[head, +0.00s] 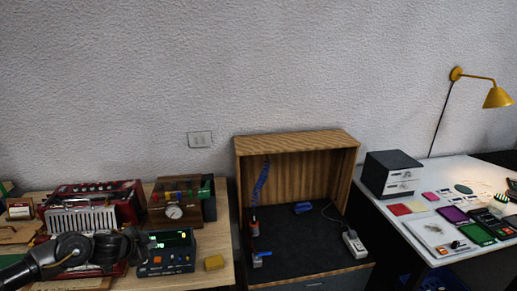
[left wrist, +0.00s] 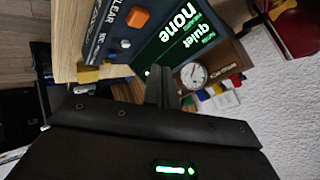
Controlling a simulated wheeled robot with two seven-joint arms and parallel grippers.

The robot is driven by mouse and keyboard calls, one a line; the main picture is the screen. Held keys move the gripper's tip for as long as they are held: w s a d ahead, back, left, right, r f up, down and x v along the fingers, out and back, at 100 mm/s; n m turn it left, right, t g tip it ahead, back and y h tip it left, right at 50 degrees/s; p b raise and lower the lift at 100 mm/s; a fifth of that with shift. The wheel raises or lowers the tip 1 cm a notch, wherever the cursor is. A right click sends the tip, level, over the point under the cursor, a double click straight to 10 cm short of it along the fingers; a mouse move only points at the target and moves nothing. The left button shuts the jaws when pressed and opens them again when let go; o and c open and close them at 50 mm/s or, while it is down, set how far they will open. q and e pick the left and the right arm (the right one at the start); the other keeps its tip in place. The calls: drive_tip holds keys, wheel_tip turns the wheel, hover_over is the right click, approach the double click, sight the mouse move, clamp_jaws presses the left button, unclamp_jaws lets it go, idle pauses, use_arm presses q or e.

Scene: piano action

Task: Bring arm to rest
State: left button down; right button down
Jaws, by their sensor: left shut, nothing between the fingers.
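My left arm comes in from the lower left in the head view, and its black gripper (head: 140,244) is over the left wooden table, beside a dark device with a green screen (head: 170,241). In the left wrist view the fingers of the left gripper (left wrist: 162,75) are together with nothing between them. My right gripper is not in view.
A red accordion (head: 125,200) stands behind my left arm. Beside it is a wooden box with a round gauge (head: 173,212). A yellow block (head: 214,262) lies on the table (head: 222,235). An open wooden cabinet (head: 300,146) stands in the middle, a white table (head: 385,210) at right.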

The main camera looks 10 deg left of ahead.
use_arm(q)
drive_tip(key=s+d+f+n, duration=0.1)
drive_tip(key=s+d+f, duration=0.1)
drive_tip(key=s+d, duration=0.35)
drive_tip(key=s+d+f+h, duration=0.1)
drive_tip(key=s+d+f, duration=0.2)
drive_tip(key=d, duration=0.5)
drive_tip(key=s+d+f+n, duration=0.1)
drive_tip(key=s+d+f, duration=0.1)
drive_tip(key=s+d, duration=0.35)
drive_tip(key=s+d+n+g+y, duration=0.2)
drive_tip(key=s+n+g, duration=0.4)
drive_tip(key=s, duration=1.4)
wheel_tip(320, 180, down, 26)
drive_tip(key=s+r+g, duration=0.1)
drive_tip(key=s+a+f+g, duration=0.1)
drive_tip(key=s+a+f, duration=0.1)
drive_tip(key=s+f, duration=1.5)
drive_tip(key=shift+a+f, duration=0.15)
drive_tip(key=shift+a, duration=0.2)
